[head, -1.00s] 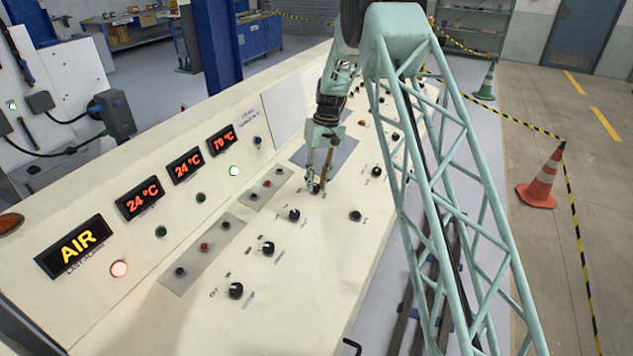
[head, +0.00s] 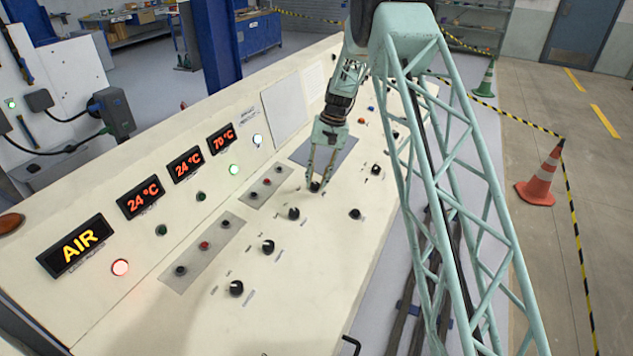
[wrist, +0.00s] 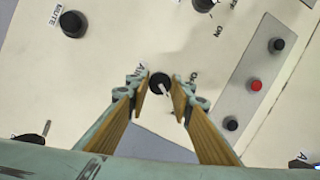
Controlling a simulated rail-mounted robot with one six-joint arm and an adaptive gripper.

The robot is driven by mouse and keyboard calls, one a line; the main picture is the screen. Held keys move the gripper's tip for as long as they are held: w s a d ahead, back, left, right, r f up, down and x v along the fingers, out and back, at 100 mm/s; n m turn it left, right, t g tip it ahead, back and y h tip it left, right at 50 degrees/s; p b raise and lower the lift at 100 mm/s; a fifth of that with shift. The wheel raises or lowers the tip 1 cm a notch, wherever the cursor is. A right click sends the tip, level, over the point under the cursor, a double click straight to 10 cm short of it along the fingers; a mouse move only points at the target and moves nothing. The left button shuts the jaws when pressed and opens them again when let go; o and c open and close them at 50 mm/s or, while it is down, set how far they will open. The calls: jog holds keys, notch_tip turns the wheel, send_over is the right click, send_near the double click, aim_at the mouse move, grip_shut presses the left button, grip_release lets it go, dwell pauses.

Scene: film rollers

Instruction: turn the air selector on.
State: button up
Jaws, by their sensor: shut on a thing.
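A black selector knob (head: 315,187) stands on the sloped cream panel. It also shows in the wrist view (wrist: 159,83), its white pointer mark slanting down and to the right. The labels beside it are partly covered by the fingers, so I cannot read its name. My gripper (head: 315,183) is shut on this knob, with one finger on each side; the yellowish finger pads show in the wrist view (wrist: 159,92).
Other black knobs stand nearby, including one to the lower left (head: 293,213) and one to the right (head: 355,214). A grey strip (head: 265,186) carries small buttons. A white lamp (head: 257,140) glows on the back panel. A MUTE knob (wrist: 72,22) shows in the wrist view.

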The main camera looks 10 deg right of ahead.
jog(key=o, duration=0.9)
jog(key=v, duration=1.2)
